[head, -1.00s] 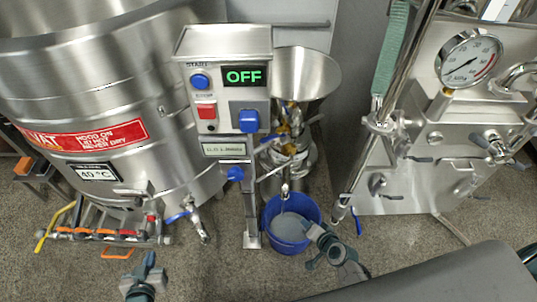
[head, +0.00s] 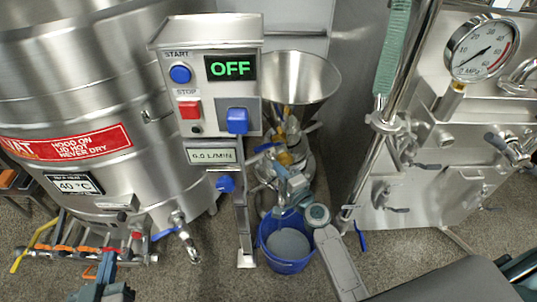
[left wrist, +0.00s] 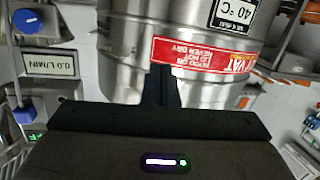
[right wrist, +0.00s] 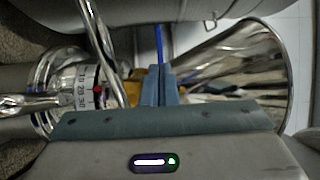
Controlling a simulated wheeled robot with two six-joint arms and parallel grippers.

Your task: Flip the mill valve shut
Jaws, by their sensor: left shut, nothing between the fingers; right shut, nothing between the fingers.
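The colloid mill (head: 268,172) stands behind the control box, below its steel funnel (head: 300,78). A blue lever (head: 265,148), which looks like the mill valve handle, sticks out at its left side. A thin blue bar, likely this lever (right wrist: 158,42), shows just beyond my right fingertips in the right wrist view. My right gripper (head: 281,172) is shut and empty in front of the mill, hiding part of it and its outlet. Whether it touches the lever I cannot tell. My left gripper (head: 109,258) is shut and empty at lower left, before the vat; it also shows in the left wrist view (left wrist: 162,78).
The control box (head: 210,80) reads OFF, and a plate below reads 0.0 L/MIN. A blue bucket (head: 286,265) with grey liquid stands under the mill. A steel vat (head: 90,90) fills the left; a gauged steel machine (head: 440,150) stands right.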

